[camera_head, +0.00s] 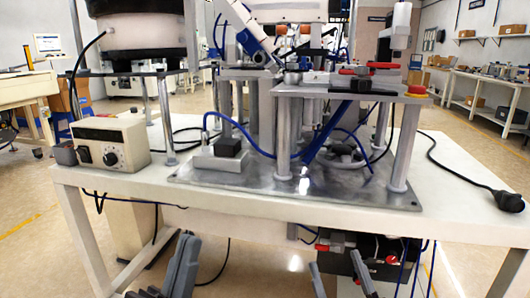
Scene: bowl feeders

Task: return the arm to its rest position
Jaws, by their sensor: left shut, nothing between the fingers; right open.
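My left gripper (186,252) shows at the bottom edge, left of centre, in front of the white table (125,186) and below its top. Its dark grey fingers are shut with nothing held. My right gripper (339,268) shows at the bottom edge, right of centre. Its two fingers stand apart and it is open and empty. Both grippers are clear of the feeder machine. Most of both arms is out of view.
A bowl feeder (138,35) stands at the back left above a control box (108,143). A metal base plate (300,187) carries posts and a raised fixture (335,87). A black plug (508,201) lies at the right end. Cables hang under the table.

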